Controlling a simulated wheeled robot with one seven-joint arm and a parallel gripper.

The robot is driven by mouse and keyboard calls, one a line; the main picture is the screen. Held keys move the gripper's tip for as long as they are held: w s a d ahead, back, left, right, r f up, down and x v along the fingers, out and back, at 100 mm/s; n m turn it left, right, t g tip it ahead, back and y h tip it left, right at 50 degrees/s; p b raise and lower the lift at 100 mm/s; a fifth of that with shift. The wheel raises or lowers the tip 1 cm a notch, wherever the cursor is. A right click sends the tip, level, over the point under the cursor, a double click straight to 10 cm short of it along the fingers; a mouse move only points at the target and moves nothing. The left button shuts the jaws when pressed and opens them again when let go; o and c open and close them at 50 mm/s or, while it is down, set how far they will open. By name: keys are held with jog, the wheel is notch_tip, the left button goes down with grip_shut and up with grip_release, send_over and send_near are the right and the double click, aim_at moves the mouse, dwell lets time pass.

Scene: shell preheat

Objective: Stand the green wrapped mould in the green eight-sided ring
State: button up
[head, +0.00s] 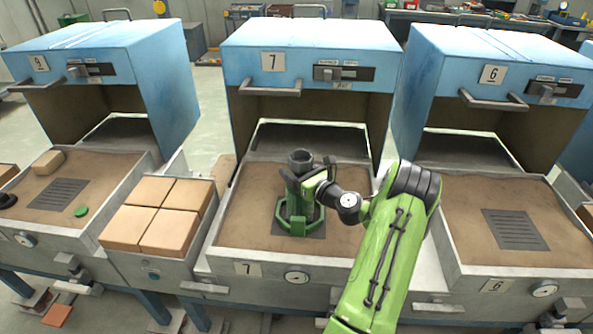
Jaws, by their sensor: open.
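The mould (301,158) shows as a dark grey round cup top above a green wrapped body, upright over the sand bed of station 7. The green eight-sided ring (284,228) lies on that bed around the foot of the mould, which appears to stand inside it. My gripper (304,186) reaches in from the right at the mould's upper body, with its jaws open around or beside it. The gripper hides part of the mould, and I cannot tell whether a finger touches it. The mould's base is partly hidden by the ring.
The blue hood marked 7 (305,50) with its handle stands behind the bed. Tan blocks (158,217) fill a tray to the left. Station 6's slotted grate (515,229) lies bare to the right.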

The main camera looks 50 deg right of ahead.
jog(key=s+a+r+p, duration=0.1)
jog(key=s, duration=1.1)
jog(key=w+a+r+n+g+y, duration=0.25)
jog(key=a+n+g, duration=0.25)
jog(key=a+n, duration=0.7)
jog(key=w+a+r+n+g+y, duration=0.25)
jog(key=a+n+g+y, duration=0.2)
jog(key=a+n, duration=0.65)
jog(key=s+a+r+n+g+h, duration=0.1)
jog(key=s+a+r+n+h, duration=0.1)
jog(key=s+a+n, duration=0.3)
jog(key=s+a+r+n+g+h, duration=0.1)
jog(key=s+a+r+n+h, duration=0.2)
jog(key=s+n, duration=0.6)
jog(key=s+a+r, duration=0.2)
jog(key=s+a, duration=0.1)
jog(key=s, duration=0.1)
jog(key=shift+r, duration=0.2)
notch_tip(320, 180, up, 9)
jog(key=p, duration=1)
jog(key=shift+r, duration=0.2)
